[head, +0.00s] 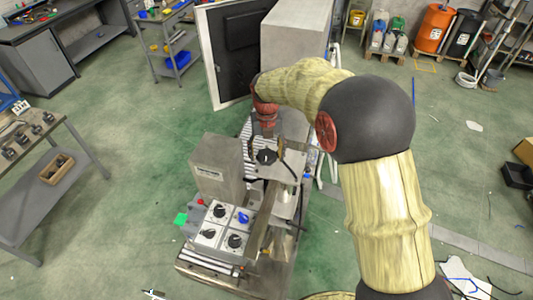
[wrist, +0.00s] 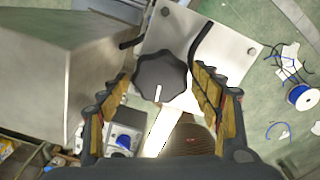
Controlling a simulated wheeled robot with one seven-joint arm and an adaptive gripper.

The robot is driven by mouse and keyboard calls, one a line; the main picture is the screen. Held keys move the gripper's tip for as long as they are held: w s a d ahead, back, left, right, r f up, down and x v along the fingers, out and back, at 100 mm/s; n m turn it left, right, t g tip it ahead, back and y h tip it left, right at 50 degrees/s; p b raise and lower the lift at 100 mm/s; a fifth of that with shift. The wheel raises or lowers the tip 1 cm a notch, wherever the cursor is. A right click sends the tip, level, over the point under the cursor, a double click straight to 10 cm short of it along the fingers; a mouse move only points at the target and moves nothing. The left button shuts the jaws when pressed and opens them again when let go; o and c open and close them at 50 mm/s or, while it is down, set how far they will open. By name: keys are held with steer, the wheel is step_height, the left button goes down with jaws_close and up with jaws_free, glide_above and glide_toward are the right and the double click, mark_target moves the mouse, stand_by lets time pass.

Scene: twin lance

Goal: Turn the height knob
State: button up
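A black lobed knob (wrist: 161,77) with a white pointer mark sits on a grey metal plate (wrist: 176,35). In the head view this knob (head: 265,157) is on top of the machine. The white mark points towards the bottom of the wrist picture. My gripper (wrist: 162,82) is open, with one yellow-padded finger on each side of the knob. Gaps show between the fingers and the knob, so they look apart from it. I cannot tell the height gap exactly. No label on the knob is readable. My gripper is small and partly hidden in the head view.
A grey metal box (head: 217,168) stands left of the knob. A control panel (head: 223,228) with several black dials and a blue knob (head: 243,217) is in front. A workbench (head: 45,150) is at the left. Green floor around the machine is mostly clear.

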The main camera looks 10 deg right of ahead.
mark_target(266, 155)
steer(key=shift+o, duration=0.4)
steer(key=shift+r, duration=0.4)
step_height(266, 155, up, 11)
steer(key=shift+r, duration=0.1)
